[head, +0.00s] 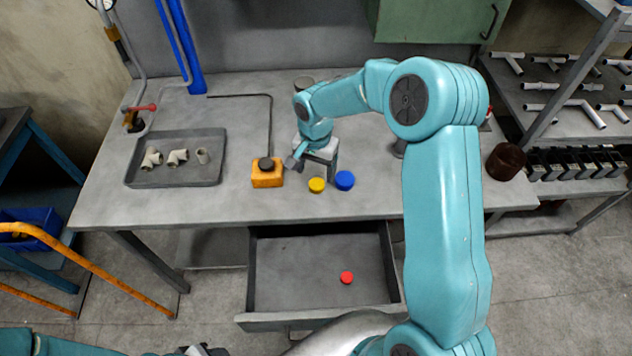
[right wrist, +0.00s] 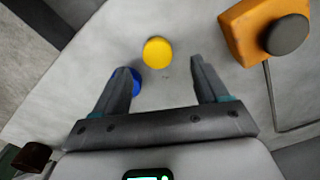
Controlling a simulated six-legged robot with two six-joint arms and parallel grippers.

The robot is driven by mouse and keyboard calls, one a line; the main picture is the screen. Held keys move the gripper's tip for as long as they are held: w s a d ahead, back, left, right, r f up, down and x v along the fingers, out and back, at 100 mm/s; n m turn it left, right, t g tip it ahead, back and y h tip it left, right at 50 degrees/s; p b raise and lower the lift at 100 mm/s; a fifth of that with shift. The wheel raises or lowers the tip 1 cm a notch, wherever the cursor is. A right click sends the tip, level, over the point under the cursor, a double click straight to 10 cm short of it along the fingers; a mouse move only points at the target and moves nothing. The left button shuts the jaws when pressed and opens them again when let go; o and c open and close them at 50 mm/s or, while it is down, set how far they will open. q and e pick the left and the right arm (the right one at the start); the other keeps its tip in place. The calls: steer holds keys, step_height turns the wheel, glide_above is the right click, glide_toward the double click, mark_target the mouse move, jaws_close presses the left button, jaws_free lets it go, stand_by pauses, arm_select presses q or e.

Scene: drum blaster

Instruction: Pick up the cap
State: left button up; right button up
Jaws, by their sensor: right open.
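Three round caps show in the head view. A yellow cap (head: 317,185) and a blue cap (head: 345,180) lie near the front edge of the workbench, and a red cap (head: 347,278) lies in the open drawer. My right gripper (head: 312,167) is open and empty above the bench, just behind the yellow cap. In the right wrist view, the yellow cap (right wrist: 157,52) shows between and just beyond the fingertips (right wrist: 160,68). The blue cap (right wrist: 126,84) is partly hidden behind the left finger. At the bottom left my left arm is mostly cut off; its jaws are unclear.
An orange box with a dark button (head: 267,178) stands left of the right gripper. A grey tray (head: 205,180) with pipe fittings lies further left. The open drawer (head: 325,305) juts out below the bench (head: 110,205). A dark red cylinder (head: 506,161) stands at right.

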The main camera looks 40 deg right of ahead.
mark_target(316, 184)
steer(key=f, duration=0.2)
steer(key=f+p, duration=0.1)
steer(key=shift+s+f, duration=0.35)
steer(key=shift+f, duration=0.05)
steer(key=shift+w+f, duration=0.2)
steer(key=shift+f, duration=0.5)
steer(key=shift+s+r, duration=0.15)
steer(key=c, duration=1)
steer(key=shift+c, duration=0.5)
